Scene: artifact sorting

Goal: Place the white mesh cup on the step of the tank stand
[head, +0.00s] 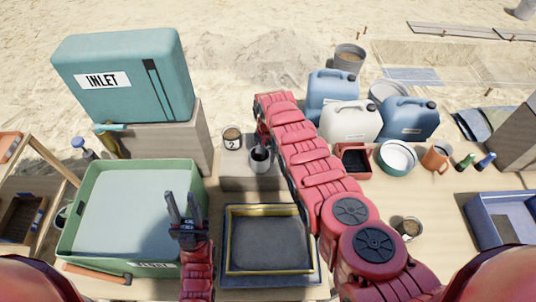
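A small pale cup with a dark inside (259,163), which looks like the white mesh cup, is at the right part of the grey step (236,184) of the tank stand (180,143). It looks upright; I cannot tell whether it rests on the step. My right gripper (263,142) points down at this cup's rim, partly hidden by my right arm, so its grip is unclear. A second cup, marked 2 (232,139), stands on the step to the left, with brown contents. My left gripper (184,212) is open and empty, over the green tray's right edge.
The teal INLET tank (125,80) sits on the stand. The green tray (78,220) is at left, and a framed dark tray (268,245) lies in front of the step. Blue and white jugs (348,122), a white bowl (397,158) and an orange mug (436,158) stand at right.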

